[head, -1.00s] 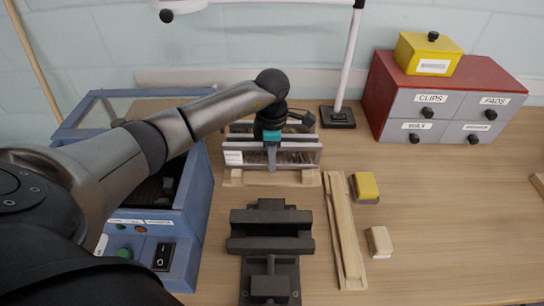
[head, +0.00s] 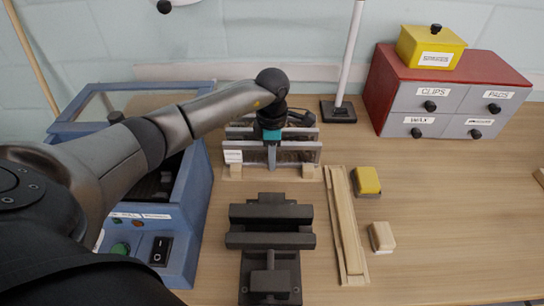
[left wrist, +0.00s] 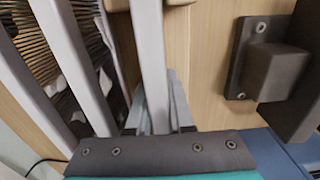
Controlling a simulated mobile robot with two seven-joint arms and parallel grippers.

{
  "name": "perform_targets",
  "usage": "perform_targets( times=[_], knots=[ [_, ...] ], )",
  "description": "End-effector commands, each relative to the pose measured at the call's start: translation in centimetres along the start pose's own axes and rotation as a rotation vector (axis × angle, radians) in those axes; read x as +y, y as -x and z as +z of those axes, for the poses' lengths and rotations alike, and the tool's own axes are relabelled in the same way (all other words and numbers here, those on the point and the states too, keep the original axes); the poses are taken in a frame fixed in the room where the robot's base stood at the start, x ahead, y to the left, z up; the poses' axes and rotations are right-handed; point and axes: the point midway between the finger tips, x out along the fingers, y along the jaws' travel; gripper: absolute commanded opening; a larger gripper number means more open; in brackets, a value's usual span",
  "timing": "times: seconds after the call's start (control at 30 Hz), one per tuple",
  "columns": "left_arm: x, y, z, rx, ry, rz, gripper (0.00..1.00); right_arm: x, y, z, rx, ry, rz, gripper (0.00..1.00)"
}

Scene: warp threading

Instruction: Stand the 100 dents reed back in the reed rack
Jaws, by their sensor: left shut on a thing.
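The reed rack (head: 308,171) is a low wooden stand with upright feet, at the back middle of the bench in the head view. Grey-framed reeds stand at it, and their fine wires (left wrist: 85,55) show at the left of the left wrist view. My left gripper (head: 271,160) points down at the rack's front, shut on the grey bar of a reed (left wrist: 150,60). In the head view this reed (head: 296,157) is at the front of the rack, with a white label at its left end. The label's text is too small to read. Whether its lower edge rests in the rack is unclear. My right gripper is out of view.
A dark vise (head: 270,240) stands in front of the rack. Wooden strips (head: 346,225), a yellow-topped block (head: 367,180) and a pale block (head: 382,237) lie to its right. A blue machine (head: 180,240) is left, under my arm. Drawers (head: 440,105) stand back right. The right bench is mostly clear.

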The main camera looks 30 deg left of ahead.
Motion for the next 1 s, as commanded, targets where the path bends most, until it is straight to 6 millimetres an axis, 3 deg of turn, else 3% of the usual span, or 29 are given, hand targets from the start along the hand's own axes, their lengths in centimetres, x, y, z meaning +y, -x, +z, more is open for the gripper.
perform_targets(
  times=[0.37, 0.4, 0.67, 1.0],
  knots=[
    [0.07, -0.33, 0.02, -0.001, 0.001, 0.002, 0.0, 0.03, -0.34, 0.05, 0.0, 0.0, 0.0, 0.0],
    [0.07, -0.33, 0.02, -0.001, 0.001, 0.002, 0.24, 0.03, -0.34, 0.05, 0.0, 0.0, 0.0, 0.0],
    [0.03, -0.37, 0.01, -0.001, 0.0, 0.001, 0.54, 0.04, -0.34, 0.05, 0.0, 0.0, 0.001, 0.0],
    [0.0, -0.04, -0.01, 0.0, 0.0, 0.0, 0.55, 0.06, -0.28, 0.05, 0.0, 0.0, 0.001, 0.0]
  ],
)
